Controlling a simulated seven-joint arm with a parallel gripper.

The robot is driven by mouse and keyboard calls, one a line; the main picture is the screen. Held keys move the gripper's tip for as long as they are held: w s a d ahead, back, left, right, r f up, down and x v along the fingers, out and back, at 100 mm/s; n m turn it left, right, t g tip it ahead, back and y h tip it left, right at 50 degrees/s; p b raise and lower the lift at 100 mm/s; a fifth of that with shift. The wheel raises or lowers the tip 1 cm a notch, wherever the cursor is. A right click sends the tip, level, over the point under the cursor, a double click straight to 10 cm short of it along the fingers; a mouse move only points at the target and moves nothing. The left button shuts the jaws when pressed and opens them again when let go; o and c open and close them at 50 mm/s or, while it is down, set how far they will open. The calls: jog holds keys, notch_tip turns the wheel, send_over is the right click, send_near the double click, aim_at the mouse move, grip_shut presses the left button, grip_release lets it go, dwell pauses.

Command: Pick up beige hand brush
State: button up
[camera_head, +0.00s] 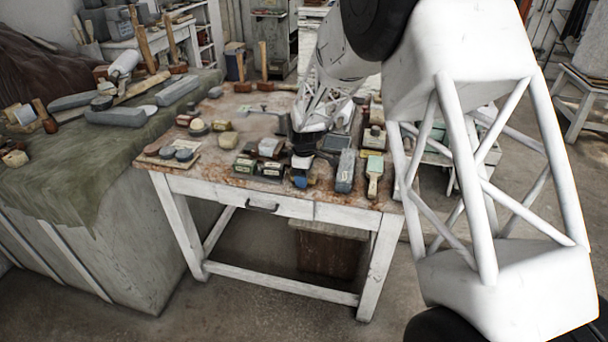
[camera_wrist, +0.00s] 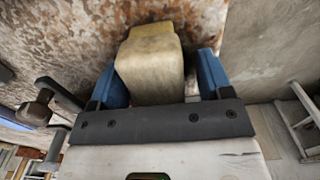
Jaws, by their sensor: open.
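A beige block-shaped thing (camera_wrist: 150,72), which looks like the beige hand brush, lies between the two blue fingers of my gripper (camera_wrist: 158,62) in the wrist view. Its far end is tan and yellowish. A gap shows beside the finger on the right; contact on the left cannot be told. My gripper is open around it. In the head view my gripper (camera_head: 303,148) is low over the worktable, among small tools and blocks. I cannot single out the held-between block there, as my gripper and arm hide part of the tabletop.
The white-legged worktable (camera_head: 180,178) has a stained brown top. Several small blocks and brushes crowd its front, including a green-topped brush (camera_head: 375,167). Upright-handled hammers (camera_head: 263,70) stand at its back. A cloth-covered bench (camera_head: 70,185) with tools is at left.

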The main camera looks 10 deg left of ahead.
jog(key=c, duration=1)
jog(key=shift+r, duration=0.1)
jog(key=shift+c, duration=0.2)
jog(key=shift+r, duration=0.85)
jog(key=shift+s+d+r, duration=0.1)
jog(key=shift+s+r, duration=0.1)
jog(key=shift+r, duration=0.7)
jog(key=s+d, duration=0.3)
jog(key=s, duration=0.4)
jog(key=s+d+r, duration=0.1)
jog(key=s+d, duration=0.3)
jog(key=s, duration=0.2)
jog(key=shift+s+r, duration=0.15)
jog(key=shift+s, duration=0.25)
